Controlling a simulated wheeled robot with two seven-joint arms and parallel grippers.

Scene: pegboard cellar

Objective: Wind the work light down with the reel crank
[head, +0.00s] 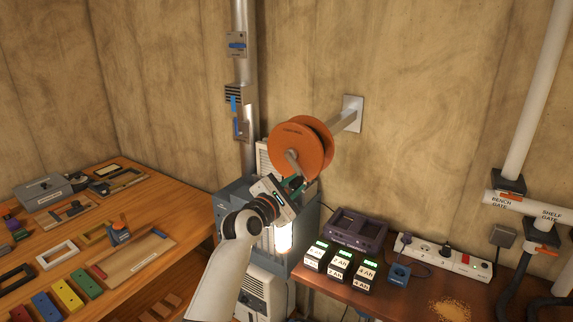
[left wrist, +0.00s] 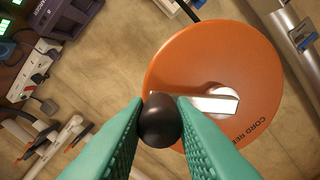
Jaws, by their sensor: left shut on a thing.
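The orange cord reel (head: 298,150) stands out from the wall on a metal bracket, and it fills much of the left wrist view (left wrist: 215,60). Its grey crank arm (left wrist: 210,103) runs from the hub to a dark round knob (left wrist: 160,120). My left gripper (head: 290,188) is at the lower side of the reel. In the left wrist view its green fingers (left wrist: 160,125) are shut on the knob. The lit work light (head: 283,238) hangs below the reel, just behind my left wrist and partly hidden. My right gripper is not in view.
A wooden bench (head: 190,215) with coloured blocks and trays is at the left. A second bench (head: 405,305) at the right holds battery packs (head: 342,265), a purple charger (head: 357,229) and a power strip (head: 445,255).

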